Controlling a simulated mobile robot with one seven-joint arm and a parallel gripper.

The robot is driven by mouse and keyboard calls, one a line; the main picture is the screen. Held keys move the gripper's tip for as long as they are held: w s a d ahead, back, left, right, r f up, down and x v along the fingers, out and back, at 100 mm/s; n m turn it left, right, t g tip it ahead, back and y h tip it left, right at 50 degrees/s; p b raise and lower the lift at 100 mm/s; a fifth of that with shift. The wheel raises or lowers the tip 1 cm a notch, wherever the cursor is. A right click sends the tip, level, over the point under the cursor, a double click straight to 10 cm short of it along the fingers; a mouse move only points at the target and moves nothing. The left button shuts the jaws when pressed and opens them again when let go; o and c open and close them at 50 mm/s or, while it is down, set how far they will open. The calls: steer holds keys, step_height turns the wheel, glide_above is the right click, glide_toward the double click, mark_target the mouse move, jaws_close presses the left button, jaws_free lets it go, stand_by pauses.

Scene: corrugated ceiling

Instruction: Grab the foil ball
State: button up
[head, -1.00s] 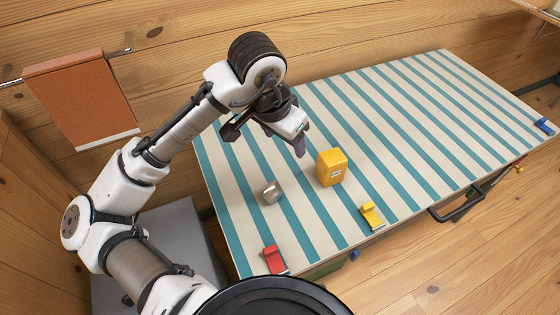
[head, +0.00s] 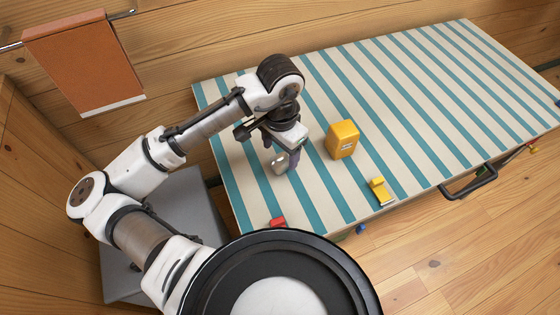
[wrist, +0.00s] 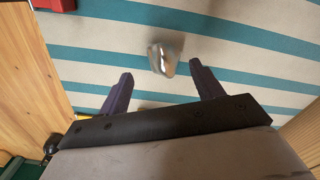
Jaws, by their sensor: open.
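The foil ball (head: 279,161) is a small, silvery crumpled lump on the striped tabletop (head: 320,92). In the head view it sits right at my gripper (head: 282,161), partly hidden by it. In the wrist view the foil ball (wrist: 164,58) lies ahead of the two dark fingers, sideways between their lines and slightly beyond the tips. My gripper (wrist: 160,78) is open with nothing between its fingers. Whether a finger touches the ball cannot be told.
A yellow box-like object (head: 342,140) stands to the right of my gripper. A small yellow item (head: 381,191) and a red item (head: 278,222) lie near the front edge. A black handle (head: 470,182) sticks out of the front. The back and right of the tabletop are clear.

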mark_target(280, 158)
steer(key=f, duration=0.4)
steer(key=shift+w, duration=0.2)
steer(key=c, duration=1)
